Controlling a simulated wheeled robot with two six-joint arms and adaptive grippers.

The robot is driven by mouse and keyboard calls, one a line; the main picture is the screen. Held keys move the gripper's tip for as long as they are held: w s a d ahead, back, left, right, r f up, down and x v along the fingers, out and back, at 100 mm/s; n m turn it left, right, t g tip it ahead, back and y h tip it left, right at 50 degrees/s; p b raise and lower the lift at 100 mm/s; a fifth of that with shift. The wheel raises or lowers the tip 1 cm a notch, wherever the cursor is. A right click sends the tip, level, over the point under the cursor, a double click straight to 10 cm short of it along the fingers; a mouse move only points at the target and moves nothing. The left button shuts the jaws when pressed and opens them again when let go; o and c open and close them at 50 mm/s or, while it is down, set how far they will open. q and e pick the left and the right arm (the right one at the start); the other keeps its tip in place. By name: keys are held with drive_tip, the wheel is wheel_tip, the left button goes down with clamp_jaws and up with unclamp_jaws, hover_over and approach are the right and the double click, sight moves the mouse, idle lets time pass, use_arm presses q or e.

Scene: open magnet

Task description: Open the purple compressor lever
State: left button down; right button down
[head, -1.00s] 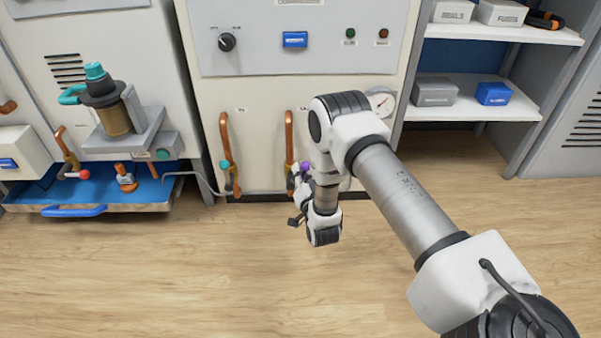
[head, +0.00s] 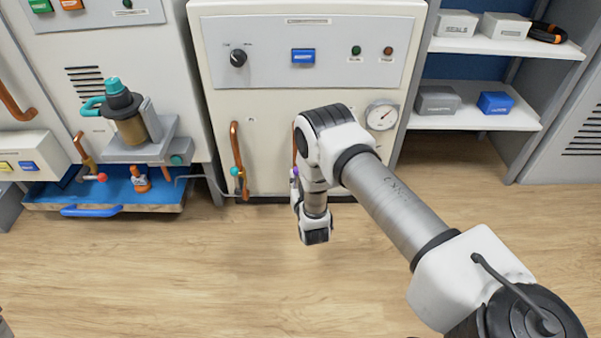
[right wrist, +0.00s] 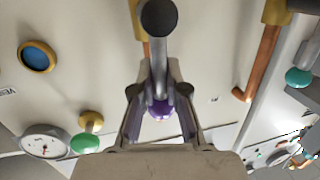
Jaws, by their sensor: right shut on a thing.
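The purple ball (head: 295,171) of the compressor lever shows at the left edge of my right gripper, low on the front of the white cabinet, by a copper pipe (head: 294,150). My right gripper (head: 297,181) is mostly hidden behind my own wrist in the head view. In the right wrist view its two fingers (right wrist: 160,112) are shut around the lever's end, with the purple knob (right wrist: 160,108) between them. The lever's grey arm (right wrist: 159,60) runs up from the knob to a dark round end. My left gripper is not in view.
A teal-knobbed lever (head: 236,171) on another copper pipe stands just left. A pressure gauge (head: 382,115) sits to the right on the cabinet. A blue tray (head: 100,203) juts out at left. The wooden floor (head: 230,270) in front is clear.

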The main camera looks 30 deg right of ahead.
drive_tip(key=shift+w+a+n, duration=0.1)
drive_tip(key=shift+a+n, duration=0.05)
drive_tip(key=shift+n, duration=0.25)
drive_tip(key=c, duration=1.2)
unclamp_jaws()
drive_tip(key=v, duration=1.2)
drive_tip(key=shift+r, duration=0.1)
